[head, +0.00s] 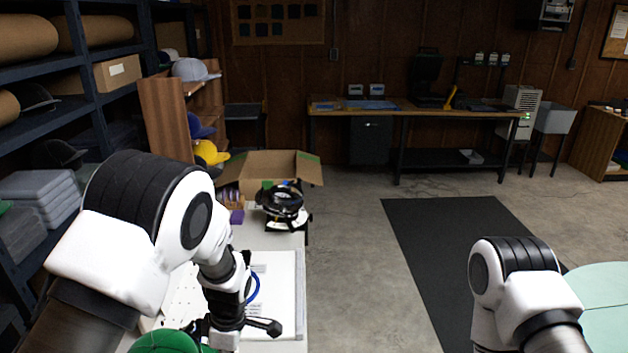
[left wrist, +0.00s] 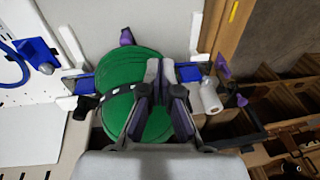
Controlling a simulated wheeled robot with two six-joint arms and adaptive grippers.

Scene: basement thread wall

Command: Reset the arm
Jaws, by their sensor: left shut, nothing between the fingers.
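My left arm comes in from the left in the head view and reaches down over a white work surface. In the left wrist view my left gripper (left wrist: 162,75) is shut, with its two fingers together and nothing between them. A green rounded thing that looks like a cap (left wrist: 118,95) lies behind and below the fingers; I cannot tell if they touch it. Part of the green cap also shows at the bottom of the head view (head: 168,342). My right arm shows at the lower right, but its gripper is out of view.
A white board (head: 272,290) lies on the work surface. A black round device (head: 283,205) stands behind it, near an open cardboard box (head: 268,170). Dark shelves (head: 95,70) line the left. A workbench (head: 410,108) stands at the back. The floor around the black mat (head: 455,250) is clear.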

